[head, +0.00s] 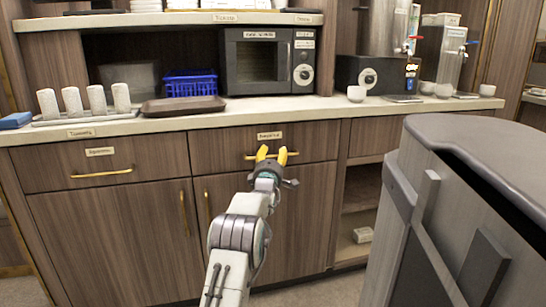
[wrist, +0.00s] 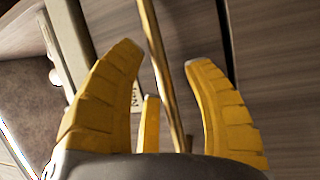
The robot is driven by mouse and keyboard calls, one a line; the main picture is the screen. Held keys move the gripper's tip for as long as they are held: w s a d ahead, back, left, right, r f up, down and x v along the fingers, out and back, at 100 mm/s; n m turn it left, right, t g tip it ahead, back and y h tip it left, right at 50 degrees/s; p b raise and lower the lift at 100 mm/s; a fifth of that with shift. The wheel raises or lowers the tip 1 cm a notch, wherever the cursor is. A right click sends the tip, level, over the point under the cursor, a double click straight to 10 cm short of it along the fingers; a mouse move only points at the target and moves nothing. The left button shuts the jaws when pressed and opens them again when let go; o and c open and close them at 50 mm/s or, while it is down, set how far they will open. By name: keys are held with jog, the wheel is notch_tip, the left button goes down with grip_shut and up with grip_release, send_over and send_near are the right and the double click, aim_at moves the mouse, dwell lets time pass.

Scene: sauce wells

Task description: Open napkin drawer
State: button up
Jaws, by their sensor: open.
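The drawer (head: 222,150) under the counter in the middle of the head view is shut. The small label (head: 269,135) on its front is too small to read surely. Its brass bar handle (head: 294,153) is partly hidden behind my fingers. My gripper (head: 272,154) is open at this handle, its yellow fingers spread. In the wrist view the handle bar (wrist: 161,65) runs lengthwise between the fingers of my gripper (wrist: 165,58), with gaps showing on both sides. I cannot tell how deep the bar sits between them.
Another shut drawer (head: 60,173) is to the left, with cupboard doors (head: 115,240) below. A large grey bin (head: 455,200) stands close on the right. A tray (head: 183,106), blue basket (head: 190,84) and microwave (head: 262,62) sit on the counter (head: 225,113).

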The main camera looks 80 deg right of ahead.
jog(key=shift+c, duration=0.2)
grip_shut()
dwell(0.3)
